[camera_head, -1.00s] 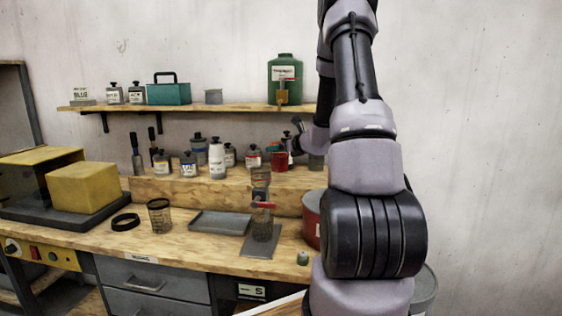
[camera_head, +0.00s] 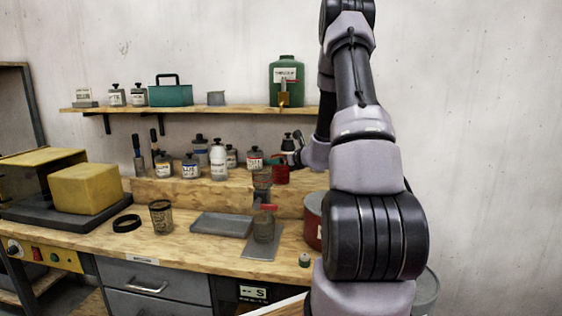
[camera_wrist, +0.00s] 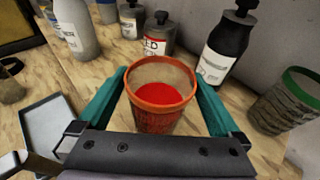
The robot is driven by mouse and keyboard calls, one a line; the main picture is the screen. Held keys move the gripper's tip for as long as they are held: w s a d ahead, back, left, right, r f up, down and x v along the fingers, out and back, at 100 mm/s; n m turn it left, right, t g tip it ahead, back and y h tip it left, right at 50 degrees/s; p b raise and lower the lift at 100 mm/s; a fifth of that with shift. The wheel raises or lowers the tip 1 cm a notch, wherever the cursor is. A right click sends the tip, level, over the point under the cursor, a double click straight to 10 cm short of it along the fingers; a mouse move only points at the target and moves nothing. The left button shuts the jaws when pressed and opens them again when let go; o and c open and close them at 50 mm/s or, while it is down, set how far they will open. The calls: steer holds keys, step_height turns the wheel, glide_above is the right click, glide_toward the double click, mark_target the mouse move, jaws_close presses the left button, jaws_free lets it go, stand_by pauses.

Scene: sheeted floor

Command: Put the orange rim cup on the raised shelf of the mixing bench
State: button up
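The orange rim cup (camera_wrist: 160,95), with red paint in it, stands upright between my gripper's teal fingers in the wrist view. My gripper (camera_wrist: 160,80) is shut on it, one finger along each side. In the head view the cup (camera_head: 281,173) shows as a small red shape at the right part of the raised shelf (camera_head: 160,191) of the mixing bench. It is at or just above the shelf's wood; I cannot tell whether its base touches. My arm hides the shelf's right end.
A dark bottle (camera_wrist: 228,50), a red-labelled bottle (camera_wrist: 159,33) and a green rim cup (camera_wrist: 287,102) stand close around the cup. A white bottle (camera_wrist: 75,28) is at the left. A grey tray (camera_head: 221,225) lies on the lower bench top. A wall shelf (camera_head: 200,108) hangs above.

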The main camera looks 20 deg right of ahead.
steer(key=shift+s+r, duration=0.15)
steer(key=shift+r, duration=0.05)
steer(key=v, duration=1.1)
steer(key=s+a+r+n+g+y, duration=0.25)
steer(key=a+r+n, duration=0.2)
steer(key=a, duration=0.25)
steer(key=s+a+r+n+g+y, duration=0.2)
steer(key=s+a+r+n, duration=0.15)
steer(key=a+n, duration=0.3)
steer(key=s+a+r+n+g+y, duration=0.2)
steer(key=s+a+r+n, duration=0.2)
steer(key=a, duration=0.4)
steer(key=s+r+n+h, duration=0.3)
steer(key=s+n, duration=0.4)
steer(key=s, duration=0.1)
steer(key=s+d+r+n+h, duration=0.1)
steer(key=s+r+n+h, duration=0.2)
steer(key=s+n, duration=0.4)
steer(key=shift+s+n+g+h, duration=0.35)
steer(key=shift+s+n+h, duration=0.05)
steer(key=shift+s+h, duration=0.25)
